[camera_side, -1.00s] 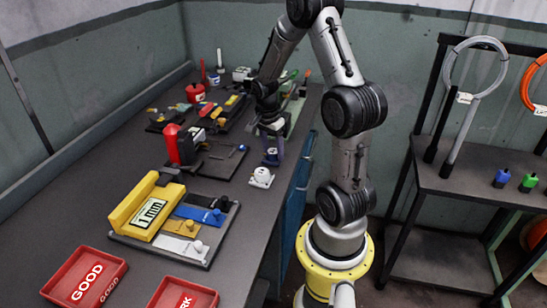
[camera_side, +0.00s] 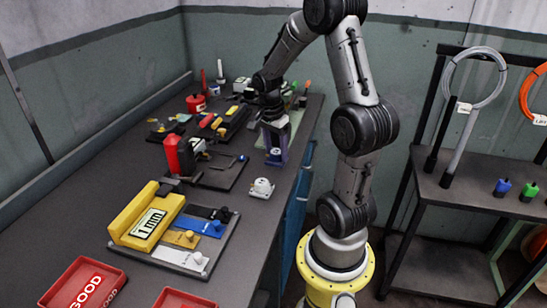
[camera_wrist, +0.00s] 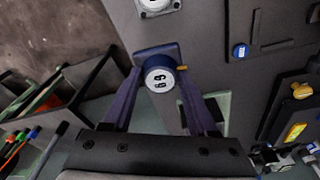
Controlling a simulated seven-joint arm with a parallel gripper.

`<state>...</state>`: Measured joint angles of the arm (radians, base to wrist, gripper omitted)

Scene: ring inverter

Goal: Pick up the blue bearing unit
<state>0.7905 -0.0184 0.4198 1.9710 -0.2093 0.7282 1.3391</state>
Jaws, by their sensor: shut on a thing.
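The blue bearing unit (camera_wrist: 160,73) is a round blue piece with a white, numbered face on a dark blue-purple plate. It sits between my two fingertips in the wrist view, and my gripper (camera_wrist: 161,80) is shut on it. In the side view, my gripper (camera_side: 274,135) hangs over the bench's right edge side. The unit (camera_side: 275,154) shows there at the finger ends, small and partly hidden by the fingers. It looks to be above the bench, but the exact gap under it cannot be told.
A white block (camera_side: 262,188) stands nearer the camera, close to the bench edge. A dark fixture with a red part (camera_side: 172,152) is to the left. A yellow gauge marked 1 mm (camera_side: 147,217) and red trays (camera_side: 85,289) lie in front. A shelf stands right.

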